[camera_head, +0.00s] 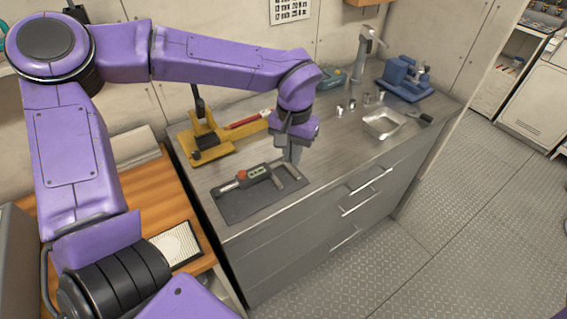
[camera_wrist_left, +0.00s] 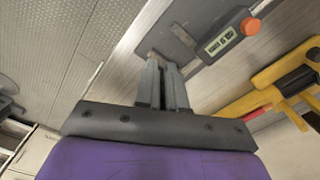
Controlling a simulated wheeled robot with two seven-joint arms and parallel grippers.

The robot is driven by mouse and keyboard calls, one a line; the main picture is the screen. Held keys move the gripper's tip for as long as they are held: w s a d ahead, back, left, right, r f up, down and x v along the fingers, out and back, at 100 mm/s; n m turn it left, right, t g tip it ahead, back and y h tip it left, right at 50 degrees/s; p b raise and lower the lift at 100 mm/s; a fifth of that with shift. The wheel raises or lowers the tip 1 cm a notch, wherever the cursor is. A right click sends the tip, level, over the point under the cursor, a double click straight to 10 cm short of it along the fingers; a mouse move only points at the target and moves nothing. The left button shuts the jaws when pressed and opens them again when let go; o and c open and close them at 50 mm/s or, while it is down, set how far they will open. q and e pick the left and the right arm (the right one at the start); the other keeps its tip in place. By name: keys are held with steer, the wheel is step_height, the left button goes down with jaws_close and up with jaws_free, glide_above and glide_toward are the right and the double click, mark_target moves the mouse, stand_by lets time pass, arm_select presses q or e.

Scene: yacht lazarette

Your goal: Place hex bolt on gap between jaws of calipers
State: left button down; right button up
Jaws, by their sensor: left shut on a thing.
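The calipers (camera_head: 258,173), with a small display and an orange-red knob, lie on a dark mat (camera_head: 240,208) at the front left of the steel counter. Their grey jaws point right. In the left wrist view the calipers (camera_wrist_left: 222,42) show beyond my fingers. My left gripper (camera_head: 291,161) points down over the jaw end of the calipers. Its fingers (camera_wrist_left: 163,62) are close together, shut on what I take to be the hex bolt. The bolt is hidden by the fingers, and I cannot tell whether it touches the calipers. My right gripper is not in view.
A yellow tool stand (camera_head: 222,137) stands behind the calipers. Several small metal pieces (camera_head: 352,104), a metal tray (camera_head: 384,122) and a blue vise-like device (camera_head: 405,80) are farther right. The counter (camera_head: 335,150) is clear right of the mat.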

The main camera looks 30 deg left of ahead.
arm_select(q)
steer(key=f, duration=0.2)
steer(key=a+f, duration=0.1)
steer(key=f, duration=0.1)
steer(key=a+f, duration=0.1)
steer(key=f, duration=0.1)
steer(key=shift+s+a, duration=0.15)
steer(key=shift+w+f, duration=0.15)
steer(key=shift+w, duration=0.1)
steer(key=shift+s, duration=0.1)
steer(key=shift+f, duration=0.1)
steer(key=shift+f, duration=0.1)
